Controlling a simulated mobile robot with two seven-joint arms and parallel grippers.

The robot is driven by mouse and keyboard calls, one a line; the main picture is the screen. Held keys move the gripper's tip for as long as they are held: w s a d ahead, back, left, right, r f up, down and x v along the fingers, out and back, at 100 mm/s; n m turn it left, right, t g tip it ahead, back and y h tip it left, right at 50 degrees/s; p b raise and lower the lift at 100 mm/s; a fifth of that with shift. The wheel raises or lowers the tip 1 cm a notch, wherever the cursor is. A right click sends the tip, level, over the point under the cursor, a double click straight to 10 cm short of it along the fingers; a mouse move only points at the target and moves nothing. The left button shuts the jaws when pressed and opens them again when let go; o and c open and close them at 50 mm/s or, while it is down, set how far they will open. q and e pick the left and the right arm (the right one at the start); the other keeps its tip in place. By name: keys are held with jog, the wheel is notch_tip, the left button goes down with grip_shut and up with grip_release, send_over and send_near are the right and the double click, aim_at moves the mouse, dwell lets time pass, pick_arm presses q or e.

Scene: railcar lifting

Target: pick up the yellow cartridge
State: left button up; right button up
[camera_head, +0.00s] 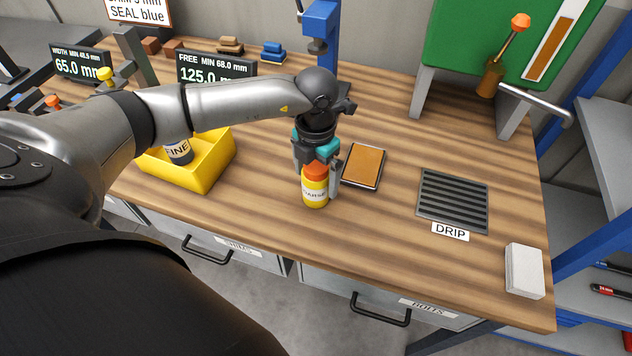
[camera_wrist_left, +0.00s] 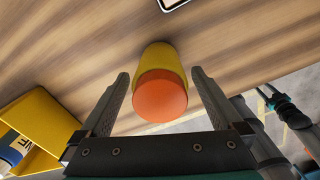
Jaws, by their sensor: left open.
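The yellow cartridge (camera_head: 315,194) stands upright on the wooden bench near its front edge, with an orange cap and a white label. My left gripper (camera_head: 319,178) is above it, pointing down, with its fingers on either side of the cartridge. In the left wrist view the cartridge's orange cap (camera_wrist_left: 160,98) lies between the two open fingers (camera_wrist_left: 160,90), with a gap on each side. The gripper is open and holds nothing. My right gripper is not in view.
A yellow bin (camera_head: 205,172) holding a dark cartridge (camera_head: 178,151) stands to the left. An orange-topped pad (camera_head: 363,166) lies just right of the gripper. A drip grate (camera_head: 452,200) and a white block (camera_head: 524,270) are further right. A blue press (camera_head: 321,35) stands behind.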

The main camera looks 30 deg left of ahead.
pick_arm(q)
jog(key=shift+c, duration=0.4)
grip_shut()
dwell(0.4)
jog(key=shift+r, duration=0.1)
